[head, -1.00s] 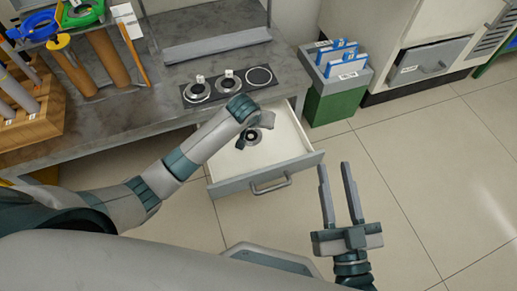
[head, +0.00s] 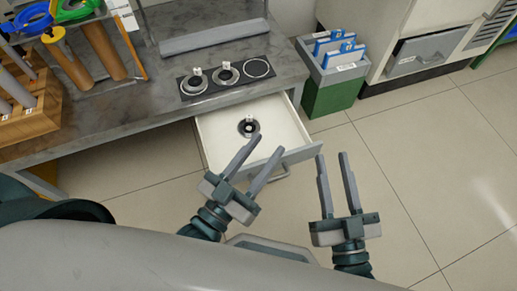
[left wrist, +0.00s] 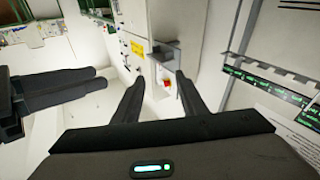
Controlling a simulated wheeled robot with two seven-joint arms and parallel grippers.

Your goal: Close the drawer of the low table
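The drawer (head: 215,135) of the low table (head: 120,125) is pulled out, with a white inside and a grey front. A dark round part (head: 248,127) with a light centre lies in it. The drawer's handle (head: 280,172) shows partly behind my left gripper (head: 261,144). My left gripper is open and empty, in front of the drawer front in the head view; whether it touches is unclear. In the left wrist view its fingers (left wrist: 155,88) are apart with nothing between them. My right gripper (head: 331,156) is open and empty, right of the drawer.
Two round parts sit on a dark plate (head: 218,88) on the table top, beside an empty ring mark. A green and grey bin (head: 332,98) with blue items stands right of the drawer. A wooden rack (head: 30,125) is at the left. The floor (head: 430,160) at right is clear.

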